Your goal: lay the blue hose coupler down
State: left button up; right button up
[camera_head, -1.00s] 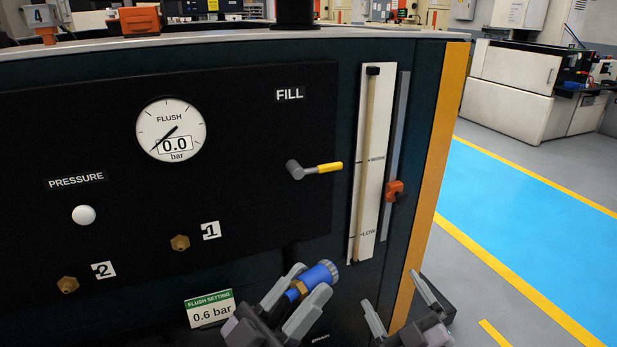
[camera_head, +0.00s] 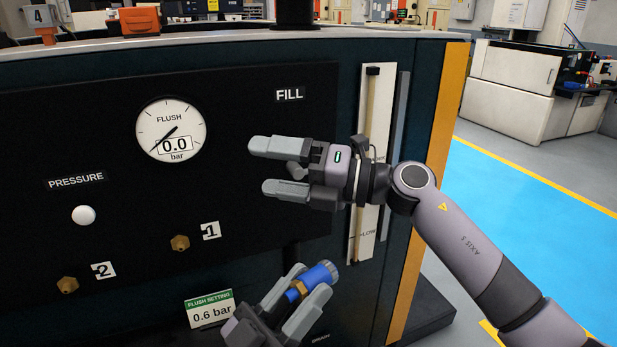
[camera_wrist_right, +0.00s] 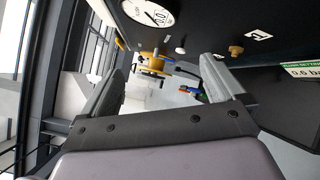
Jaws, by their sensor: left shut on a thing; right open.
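The blue hose coupler (camera_head: 321,273) has a ribbed blue end and a brass-coloured middle. It shows in the head view at the bottom centre. My left gripper (camera_head: 309,288) is shut on it, holding it in front of the panel's lower edge. My right gripper (camera_head: 260,167) is open and empty in front of the fill lever. The lever's grey hub (camera_head: 297,170) shows between its fingers, and its yellow handle is hidden. The right wrist view shows the open fingers (camera_wrist_right: 160,85) with nothing held between them.
The dark panel (camera_head: 90,140) carries a flush gauge (camera_head: 171,130) reading 0.0 bar, a white pressure button (camera_head: 84,215), and brass fittings 1 (camera_head: 180,243) and 2 (camera_head: 67,284). A level scale (camera_head: 369,225) is partly hidden by my right arm. Blue floor (camera_head: 520,220) is clear at right.

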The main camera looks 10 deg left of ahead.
jog(key=s+a+r+n+g+h, duration=0.2)
jog(key=s+a+n+g+h, duration=0.15)
jog(key=s+n, duration=0.2)
notch_tip(320, 180, up, 3)
jog(key=t+h, duration=0.3)
jog(key=h, duration=1.2)
send_over(308, 272)
jog(key=shift+g, duration=0.25)
notch_tip(308, 272, down, 12)
jog(key=shift+f, duration=0.1)
jog(key=c, duration=1.2)
